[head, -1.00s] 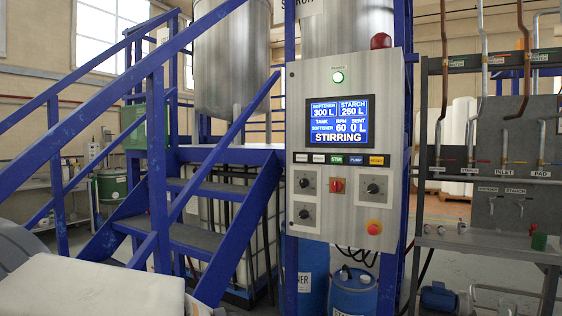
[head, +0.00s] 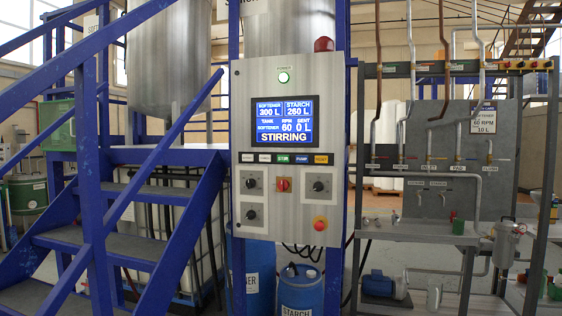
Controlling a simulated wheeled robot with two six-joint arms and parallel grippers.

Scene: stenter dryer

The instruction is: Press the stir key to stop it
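The control panel (head: 263,215) is a grey steel box in the middle of the head view. Its blue screen (head: 285,123) reads softener 300 L, starch 260 L, tank softener, RPM 60, sent 0 L and STIRRING. Below the screen is a row of small coloured keys. The green stir key (head: 283,158) is in the middle of this row, with a blue key (head: 302,158) to its right. Neither of my grippers is in view, and nothing covers the keys.
Blue stairs with a railing (head: 92,170) stand close on the left. Blue drums (head: 301,290) stand under the panel. A pipe rack with a grey board (head: 460,150) stands right.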

